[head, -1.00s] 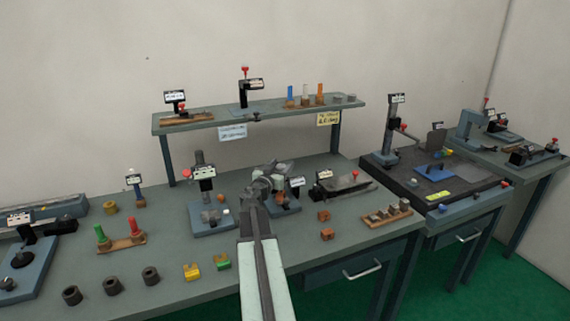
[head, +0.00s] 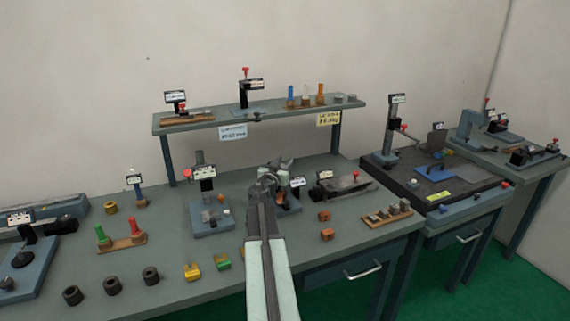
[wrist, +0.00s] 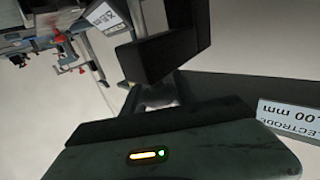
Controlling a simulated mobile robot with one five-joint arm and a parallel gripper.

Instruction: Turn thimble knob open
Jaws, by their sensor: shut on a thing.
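My gripper (head: 280,166) is over the middle of the bench at a small device with a blue base (head: 290,205) and a white readout plate (head: 298,182). The gripper and arm hide most of this device. In the wrist view the gripper (wrist: 158,92) is shut on a small pale grey piece, which I take for the thimble knob (wrist: 157,97); only a little of it shows. A dark block (wrist: 165,52) stands just beyond it. A readout plate reading "ELECTRODE" and "mm" (wrist: 293,120) appears upside down at the right. The knob's angle cannot be told.
A blue-based fixture with a red knob (head: 207,205) stands left of my gripper. A grey device (head: 345,186) and orange blocks (head: 325,226) are to the right. A raised shelf (head: 270,116) runs behind.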

